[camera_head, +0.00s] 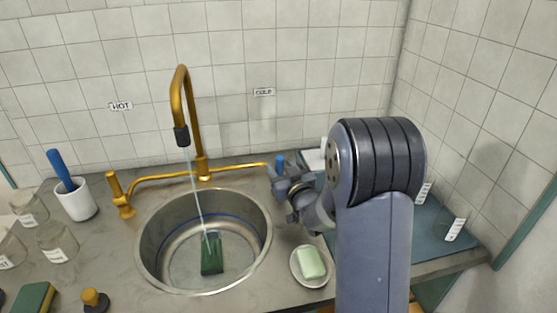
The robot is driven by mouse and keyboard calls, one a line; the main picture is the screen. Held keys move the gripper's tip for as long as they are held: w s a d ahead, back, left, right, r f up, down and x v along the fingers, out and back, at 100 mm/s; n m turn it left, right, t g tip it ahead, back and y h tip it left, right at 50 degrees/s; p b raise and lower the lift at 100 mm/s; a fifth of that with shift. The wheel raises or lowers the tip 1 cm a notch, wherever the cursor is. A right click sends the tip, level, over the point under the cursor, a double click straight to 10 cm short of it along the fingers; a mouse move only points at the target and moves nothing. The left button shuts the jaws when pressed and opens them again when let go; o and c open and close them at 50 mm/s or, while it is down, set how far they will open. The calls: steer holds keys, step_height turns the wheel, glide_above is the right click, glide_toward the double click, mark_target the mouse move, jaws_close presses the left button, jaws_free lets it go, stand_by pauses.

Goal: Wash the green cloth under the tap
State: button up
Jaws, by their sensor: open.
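The gold tap (184,95) arches over the round steel sink (146,262). A thin stream of water runs from its dark nozzle into the sink. A dark green piece (211,262), which looks like the green cloth, lies on the sink bottom where the stream lands. My gripper (279,186) is open beside the sink's right rim, close to the right end of the gold pipe. A small blue piece (280,161) shows just behind it. Whether my gripper touches the pipe or that piece cannot be told. My arm hides the counter behind it.
A dish with pale green soap (311,263) stands right of the sink. At left are a white cup with a blue handle (75,200), labelled glass jars (57,243), a green-and-yellow sponge (33,298) and a gold tap handle (119,195). Tiled walls close the back and right.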

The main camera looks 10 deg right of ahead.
steer(key=shift+w+a, duration=0.2)
steer(key=shift+w, duration=0.6)
steer(key=shift+w+a, duration=0.15)
steer(key=shift+w, duration=0.6)
jaws_close()
